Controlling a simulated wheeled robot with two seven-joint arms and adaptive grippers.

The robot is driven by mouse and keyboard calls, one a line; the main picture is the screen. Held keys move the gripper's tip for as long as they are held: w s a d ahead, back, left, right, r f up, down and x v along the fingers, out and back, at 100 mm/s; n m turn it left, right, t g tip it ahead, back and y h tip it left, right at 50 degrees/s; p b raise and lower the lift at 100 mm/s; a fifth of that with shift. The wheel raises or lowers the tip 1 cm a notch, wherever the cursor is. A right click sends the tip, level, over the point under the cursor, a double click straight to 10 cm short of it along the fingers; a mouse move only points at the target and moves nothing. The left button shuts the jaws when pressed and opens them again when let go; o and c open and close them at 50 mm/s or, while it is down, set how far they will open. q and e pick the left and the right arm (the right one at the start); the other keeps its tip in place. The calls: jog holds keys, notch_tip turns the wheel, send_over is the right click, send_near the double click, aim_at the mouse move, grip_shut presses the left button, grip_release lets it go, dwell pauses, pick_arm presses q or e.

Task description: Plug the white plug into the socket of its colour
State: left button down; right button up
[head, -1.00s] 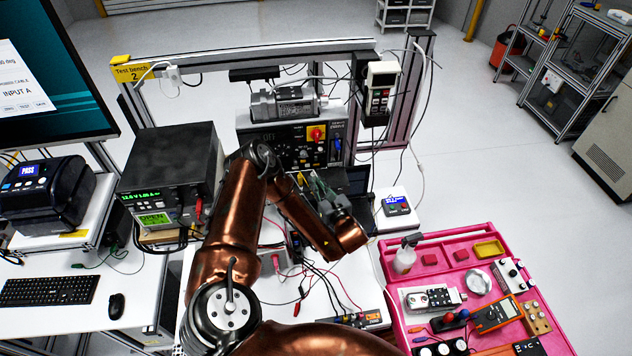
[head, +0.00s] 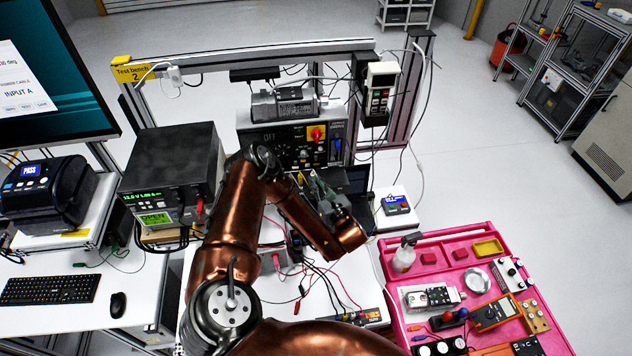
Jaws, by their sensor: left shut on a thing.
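My left gripper (head: 322,190) is over the test bench, in front of the black drive panel (head: 284,150), with its copper arm rising from the bottom of the head view. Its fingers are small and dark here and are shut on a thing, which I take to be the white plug. The plug itself is hidden, so I cannot tell whether it touches a socket. The sockets near the gripper are too small or covered to tell by colour. A grey motor (head: 283,103) sits on top of the panel. My right gripper is not in view.
A bench power supply (head: 170,165) stands left of the arm. A handheld pendant (head: 380,85) hangs at the frame's right post. Loose leads (head: 335,280) lie on the bench. A pink tool tray (head: 440,243) with several tools is at the right.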

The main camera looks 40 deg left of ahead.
pick_arm(q)
jog(key=shift+f, duration=0.2)
dwell(0.6)
jog(key=c, duration=1.9)
grip_release()
jog(key=shift+r, duration=3.55)
